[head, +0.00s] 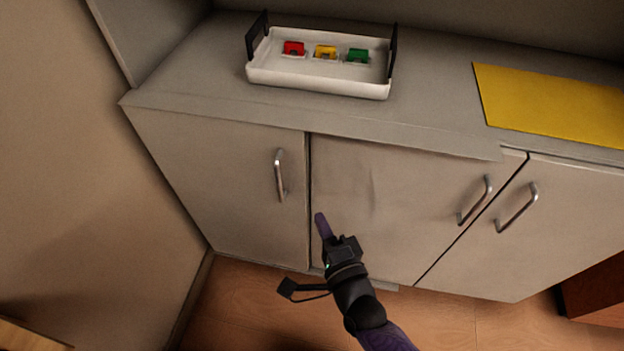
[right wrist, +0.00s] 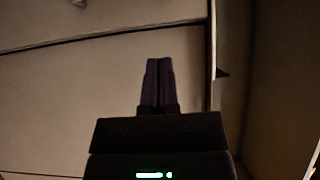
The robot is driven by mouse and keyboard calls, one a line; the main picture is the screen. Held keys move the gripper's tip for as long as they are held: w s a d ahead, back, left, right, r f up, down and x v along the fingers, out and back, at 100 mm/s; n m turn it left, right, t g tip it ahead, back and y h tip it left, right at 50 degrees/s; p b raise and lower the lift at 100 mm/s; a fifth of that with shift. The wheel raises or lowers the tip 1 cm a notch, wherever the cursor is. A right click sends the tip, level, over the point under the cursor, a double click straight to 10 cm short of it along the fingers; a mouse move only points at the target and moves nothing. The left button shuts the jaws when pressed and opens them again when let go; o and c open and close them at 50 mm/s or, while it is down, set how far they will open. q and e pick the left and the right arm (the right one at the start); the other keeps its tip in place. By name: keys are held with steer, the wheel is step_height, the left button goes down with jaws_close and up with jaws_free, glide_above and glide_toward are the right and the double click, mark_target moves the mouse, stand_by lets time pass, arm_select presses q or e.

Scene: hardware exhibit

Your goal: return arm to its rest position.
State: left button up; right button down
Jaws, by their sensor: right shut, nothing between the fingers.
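My right gripper (head: 321,220) is in front of the middle cabinet door (head: 390,195), near that door's left edge. It points up toward the counter and is empty. In the right wrist view the two purple fingers of my right gripper (right wrist: 159,62) are pressed together. The gripper is apart from the door handles. My left gripper does not show in either view.
A white tray (head: 310,79) with dark handles stands on the counter (head: 430,105). It holds red, yellow and green items. A yellow mat (head: 550,102) lies to the right. The left door has a metal handle (head: 279,174). A wall (head: 80,170) stands at left. Wooden floor (head: 240,305) lies below.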

steer(key=s+d+n+g+h, duration=0.3)
steer(key=s+d+n+g, duration=0.2)
steer(key=s+n+g, duration=0.3)
steer(key=s+d+n+g+h, duration=0.2)
steer(key=s+d+n+g, duration=0.4)
steer(key=s+n, duration=0.3)
steer(key=s+d+f+g, duration=0.1)
steer(key=s+f, duration=0.2)
steer(key=f, duration=0.7)
steer(key=s+d+f+g, duration=0.1)
steer(key=s+f, duration=0.3)
steer(key=f, duration=0.6)
steer(key=s+d+f, duration=0.2)
steer(key=s+f, duration=0.1)
steer(key=s, duration=0.3)
steer(key=s+d+f+g, duration=0.1)
steer(key=s+d+f, duration=0.1)
steer(key=s+f, duration=0.2)
steer(key=s, duration=0.3)
steer(key=shift+s+f+g+h, duration=0.2)
steer(key=shift+f+g+h, duration=0.1)
steer(key=shift+h, duration=0.1)
